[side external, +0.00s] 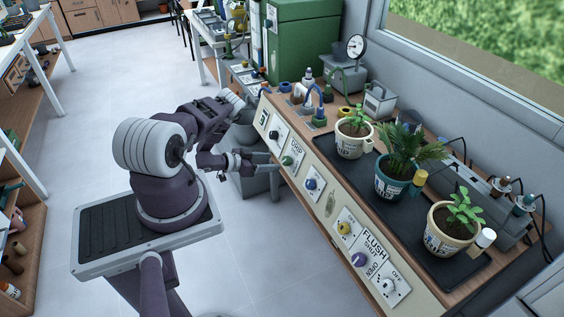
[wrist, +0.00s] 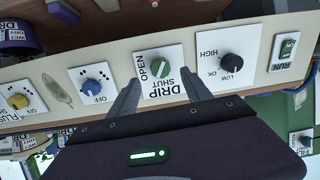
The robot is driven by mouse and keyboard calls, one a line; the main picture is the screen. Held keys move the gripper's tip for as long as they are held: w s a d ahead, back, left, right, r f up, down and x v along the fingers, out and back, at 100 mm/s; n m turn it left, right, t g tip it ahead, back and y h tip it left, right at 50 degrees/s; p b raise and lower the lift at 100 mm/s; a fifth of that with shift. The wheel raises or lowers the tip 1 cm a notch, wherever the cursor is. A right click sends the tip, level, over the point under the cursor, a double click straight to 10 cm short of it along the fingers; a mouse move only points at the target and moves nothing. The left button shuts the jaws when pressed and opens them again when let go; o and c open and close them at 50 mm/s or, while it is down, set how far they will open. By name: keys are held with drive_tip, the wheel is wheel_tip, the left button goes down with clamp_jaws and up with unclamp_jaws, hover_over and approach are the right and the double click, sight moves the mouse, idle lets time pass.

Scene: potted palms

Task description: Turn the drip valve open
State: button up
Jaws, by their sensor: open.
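The drip valve is a green round knob (wrist: 160,69) on a white plate marked DRIP, OPEN and SHUT, upside down in the wrist view. Its exact pointer setting is hard to tell. In the side view the green knob (side external: 287,160) sits on the sloping front panel. My gripper (side external: 276,161) is open and empty, facing the panel just in front of that knob. In the wrist view my gripper's fingers (wrist: 164,74) stand one on each side of the knob, apart from it. Contact with the plate cannot be told.
A black LOW-OK-HIGH knob (wrist: 231,63) and a blue OFF knob (wrist: 91,85) flank the drip plate. Potted plants, including a palm (side external: 411,155), stand on the bench behind. Floor before the panel is clear.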

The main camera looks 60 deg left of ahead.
sight(284, 161)
drive_tip(key=x, duration=0.6)
drive_tip(key=shift+w, duration=0.1)
clamp_jaws()
